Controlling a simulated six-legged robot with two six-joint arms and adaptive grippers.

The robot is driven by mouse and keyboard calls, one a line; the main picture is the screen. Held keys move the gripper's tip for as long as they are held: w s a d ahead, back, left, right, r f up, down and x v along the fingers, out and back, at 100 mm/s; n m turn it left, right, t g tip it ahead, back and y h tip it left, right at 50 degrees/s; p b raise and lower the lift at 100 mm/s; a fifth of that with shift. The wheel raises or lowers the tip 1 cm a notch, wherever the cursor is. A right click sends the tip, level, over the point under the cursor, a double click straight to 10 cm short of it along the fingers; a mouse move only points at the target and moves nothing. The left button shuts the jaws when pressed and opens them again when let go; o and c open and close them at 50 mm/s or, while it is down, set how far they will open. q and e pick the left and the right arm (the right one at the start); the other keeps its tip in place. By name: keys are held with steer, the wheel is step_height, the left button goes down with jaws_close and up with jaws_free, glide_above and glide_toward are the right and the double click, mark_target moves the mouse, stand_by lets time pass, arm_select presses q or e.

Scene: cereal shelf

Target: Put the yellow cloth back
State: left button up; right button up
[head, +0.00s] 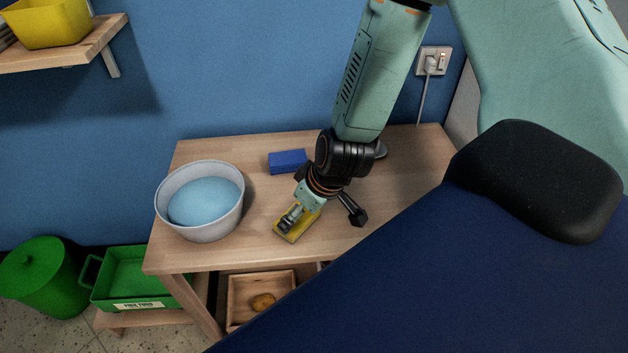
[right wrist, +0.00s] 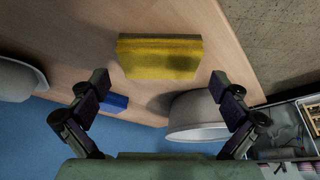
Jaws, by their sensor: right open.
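The yellow cloth (head: 291,234) is a flat yellow block lying on the wooden table near its front edge. It also shows in the right wrist view (right wrist: 160,57), lying flat, beyond my fingertips. My right gripper (head: 322,218) is open above the cloth, and its wrist and one finger cover part of it in the head view. In the right wrist view the open fingers (right wrist: 160,82) are spread, with nothing between them. My left gripper is not in view.
A pale bowl (head: 169,212) with blue contents stands at the table's left. A blue block (head: 287,161) lies at the back. Below are a tray (head: 240,312) with a brownish item, a green crate (head: 135,288) and a green bin (head: 40,278). A shelf (head: 75,58) holds a yellow container.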

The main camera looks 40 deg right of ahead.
arm_select(q)
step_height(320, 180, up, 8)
steer(key=p, duration=0.7)
arm_select(e)
steer(key=v, duration=0.9)
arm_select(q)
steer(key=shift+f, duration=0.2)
arm_select(e)
steer(key=shift+f, duration=0.1)
steer(key=b+x, duration=0.6)
steer(key=shift+f, duration=0.4)
arm_select(q)
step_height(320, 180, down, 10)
steer(key=b, duration=0.4)
arm_select(e)
steer(key=shift+x, duration=2.6)
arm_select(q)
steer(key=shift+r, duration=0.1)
arm_select(e)
steer(key=shift+w+r, duration=0.1)
steer(key=shift+r, duration=0.05)
